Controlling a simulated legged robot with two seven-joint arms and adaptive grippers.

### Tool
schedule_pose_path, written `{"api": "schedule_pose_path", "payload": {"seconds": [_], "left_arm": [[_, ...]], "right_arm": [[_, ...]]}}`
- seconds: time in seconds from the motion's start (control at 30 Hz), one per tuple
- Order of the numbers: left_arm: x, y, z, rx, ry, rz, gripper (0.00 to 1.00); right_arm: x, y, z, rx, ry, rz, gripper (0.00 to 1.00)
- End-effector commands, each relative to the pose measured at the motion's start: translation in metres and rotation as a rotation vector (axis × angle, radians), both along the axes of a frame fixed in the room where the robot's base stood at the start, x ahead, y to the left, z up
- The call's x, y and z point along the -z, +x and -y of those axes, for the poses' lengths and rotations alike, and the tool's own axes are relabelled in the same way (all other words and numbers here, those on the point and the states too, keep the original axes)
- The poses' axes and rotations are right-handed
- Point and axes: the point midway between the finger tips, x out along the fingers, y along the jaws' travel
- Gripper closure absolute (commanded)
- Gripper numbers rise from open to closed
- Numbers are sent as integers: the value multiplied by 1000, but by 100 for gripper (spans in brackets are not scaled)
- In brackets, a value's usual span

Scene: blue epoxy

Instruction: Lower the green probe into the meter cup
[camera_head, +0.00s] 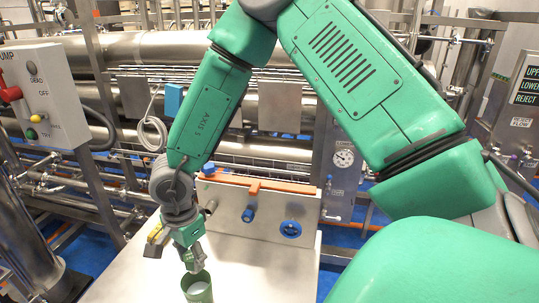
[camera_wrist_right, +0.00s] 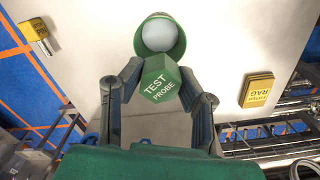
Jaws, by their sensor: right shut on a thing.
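My right gripper (camera_head: 188,244) is shut on the green probe (camera_wrist_right: 160,80), a block lettered "TEST PROBE". The fingers of this gripper (camera_wrist_right: 160,92) show on both sides of it in the right wrist view. The green meter cup (camera_head: 197,292) stands at the bottom of the head view, just below the gripper. In the wrist view the cup (camera_wrist_right: 160,17) has a pale round inside, and the probe overlaps its lower rim. The probe's lower end is hidden, so I cannot tell whether it is inside the cup. My left gripper is not in view.
The pale table (camera_head: 262,268) is clear right of the cup. A panel with blue knobs (camera_head: 262,213) stands behind the table; a control box (camera_head: 45,95) is left.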

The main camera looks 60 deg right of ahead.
Motion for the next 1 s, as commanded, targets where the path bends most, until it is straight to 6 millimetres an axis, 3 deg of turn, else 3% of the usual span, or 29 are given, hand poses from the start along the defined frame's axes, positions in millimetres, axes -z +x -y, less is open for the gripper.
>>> {"api": "schedule_pose_path", "payload": {"seconds": [1.0], "left_arm": [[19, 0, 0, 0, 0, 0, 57]], "right_arm": [[50, 0, -1, 0, 0, -1, 100]]}}
